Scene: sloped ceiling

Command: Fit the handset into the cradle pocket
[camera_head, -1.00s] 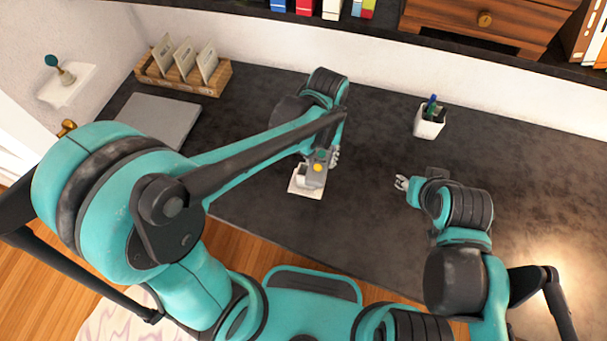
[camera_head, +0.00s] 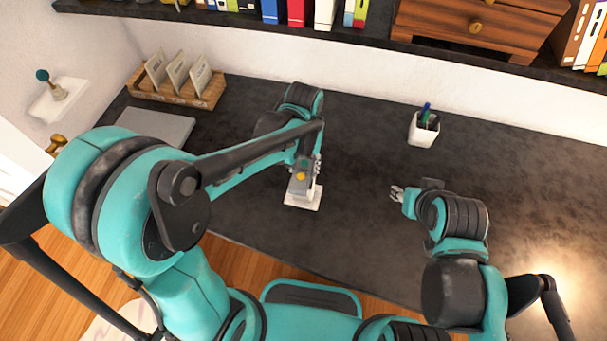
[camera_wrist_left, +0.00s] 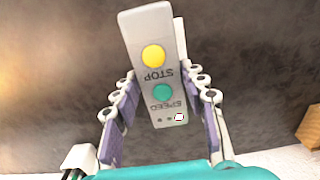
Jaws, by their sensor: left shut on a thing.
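The handset (camera_head: 300,184) is a grey block with a yellow STOP button and a teal SPEED button; its face shows large in the left wrist view (camera_wrist_left: 155,90). My left gripper (camera_wrist_left: 160,82) is shut on it, with a finger along each side. The cradle (camera_head: 312,204) is a small white piece on a white base on the desk. In the head view the handset's lower end overlaps the cradle; the pocket is hidden, so I cannot tell whether the end is inside. My right gripper (camera_head: 397,194) is open and empty, to the right of the cradle.
The dark desk (camera_head: 350,235) is clear around the cradle. A white pen cup (camera_head: 424,132) stands at the back right. A wooden card holder (camera_head: 178,92) and a flat grey panel (camera_head: 155,127) lie at the left. A shelf with books and a drawer (camera_head: 475,28) runs behind.

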